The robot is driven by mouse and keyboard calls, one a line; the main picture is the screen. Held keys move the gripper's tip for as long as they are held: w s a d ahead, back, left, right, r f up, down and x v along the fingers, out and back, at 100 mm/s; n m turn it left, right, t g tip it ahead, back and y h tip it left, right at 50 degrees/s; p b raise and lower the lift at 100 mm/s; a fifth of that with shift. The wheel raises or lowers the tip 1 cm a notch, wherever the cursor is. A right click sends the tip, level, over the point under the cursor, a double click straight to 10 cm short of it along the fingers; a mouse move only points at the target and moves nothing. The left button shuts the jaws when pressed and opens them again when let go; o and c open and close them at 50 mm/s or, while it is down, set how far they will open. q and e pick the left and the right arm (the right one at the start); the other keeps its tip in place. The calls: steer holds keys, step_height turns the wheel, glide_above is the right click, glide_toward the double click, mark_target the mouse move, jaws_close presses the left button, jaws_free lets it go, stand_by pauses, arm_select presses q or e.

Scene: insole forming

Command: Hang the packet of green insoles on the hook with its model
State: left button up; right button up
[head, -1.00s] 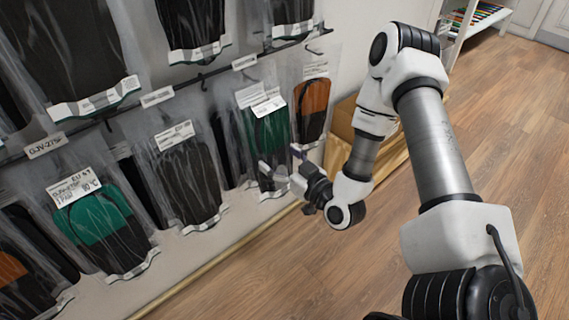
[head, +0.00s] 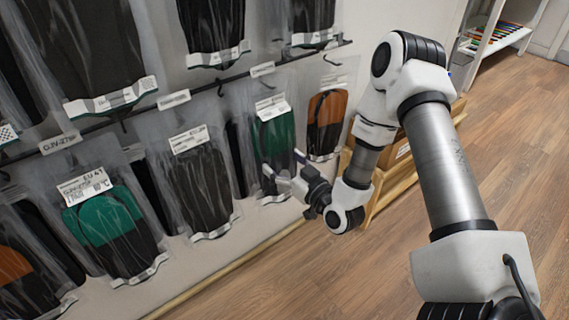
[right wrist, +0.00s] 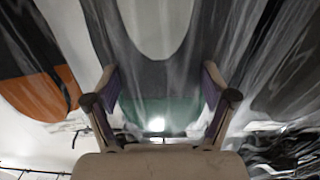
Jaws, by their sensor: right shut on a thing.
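A clear packet of green and dark insoles (head: 275,135) with a white label is at the right part of the rack, between a dark packet and an orange one. My right gripper (head: 284,164) is at its lower part and shut on it. In the right wrist view the fingers (right wrist: 160,100) stand apart on either side of the green band (right wrist: 158,113). Whether the packet's top is on a hook cannot be told. Another green-topped packet (head: 105,225), labelled EU 41, hangs at the lower left. My left gripper is not in view.
An orange insole packet (head: 326,120) hangs just right, and a dark packet (head: 203,185) hangs to the left. A rail with tags (head: 174,99) runs above. A cardboard box on a wooden stand (head: 397,165) is behind my right arm. The wooden floor at right is clear.

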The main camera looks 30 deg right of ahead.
steer(key=shift+f, duration=0.1)
stand_by(0.6)
steer(key=o, duration=1)
steer(key=shift+o, duration=0.2)
steer(key=shift+s, duration=0.15)
